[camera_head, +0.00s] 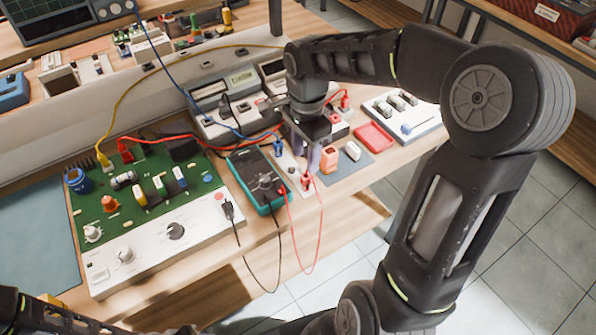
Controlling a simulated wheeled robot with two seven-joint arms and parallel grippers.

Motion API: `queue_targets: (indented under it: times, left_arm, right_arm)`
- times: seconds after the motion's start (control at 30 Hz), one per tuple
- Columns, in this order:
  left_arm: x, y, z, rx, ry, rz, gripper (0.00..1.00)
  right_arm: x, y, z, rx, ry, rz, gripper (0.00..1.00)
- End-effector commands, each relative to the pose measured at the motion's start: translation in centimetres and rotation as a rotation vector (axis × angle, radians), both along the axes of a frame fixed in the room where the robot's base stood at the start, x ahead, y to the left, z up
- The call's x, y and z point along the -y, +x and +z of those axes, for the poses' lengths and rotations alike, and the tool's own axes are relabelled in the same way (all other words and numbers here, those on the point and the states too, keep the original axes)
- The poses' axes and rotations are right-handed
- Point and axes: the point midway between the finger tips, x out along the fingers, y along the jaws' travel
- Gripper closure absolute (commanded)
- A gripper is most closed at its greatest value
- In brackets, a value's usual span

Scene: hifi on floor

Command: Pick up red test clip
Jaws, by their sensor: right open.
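A red test clip (306,181) stands at the front end of a narrow white terminal strip (290,171), near the table's front edge. A thin red lead hangs from it in a loop below the edge. My right gripper (306,157) points down just above and behind this clip. Its fingers are apart, and I see nothing held between them. The fingers partly hide the strip. Other red clips show on the green circuit board (110,206) at the left and behind my right gripper. Part of my left arm shows at the lower left, but its gripper is out of view.
A teal multimeter (257,178) lies left of the strip. An orange bottle-like item (329,159) and a white block (353,151) stand close on the right. Blue, yellow and red cables cross behind. A red box (374,137) lies farther right.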

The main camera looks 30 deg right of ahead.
Motion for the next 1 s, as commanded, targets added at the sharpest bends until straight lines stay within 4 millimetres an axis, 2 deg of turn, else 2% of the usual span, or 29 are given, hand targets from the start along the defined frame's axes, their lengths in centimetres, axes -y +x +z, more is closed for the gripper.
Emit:
queue_targets:
  times: [0.27, 0.5, 0.87, 1.0]
  left_arm:
    - [0.0, -0.1, 0.0, -0.001, 0.0, 0.0, 0.64]
    - [0.0, -0.1, 0.2, -0.001, 0.0, 0.0, 0.64]
    - [0.0, -0.1, 0.3, -0.001, 0.0, 0.0, 0.64]
    - [0.0, -0.1, 0.9, -0.002, 0.001, 0.0, 0.64]
  right_arm:
    - [0.0, 0.0, -0.2, -0.001, 0.001, 0.0, 0.56]
    - [0.0, -0.1, -2.4, -0.002, 0.001, 0.0, 0.56]
    - [0.0, 0.0, -2.8, 0.0, 0.001, 0.001, 0.56]
    - [-0.1, -0.2, -4.2, -0.004, 0.003, 0.002, 0.56]
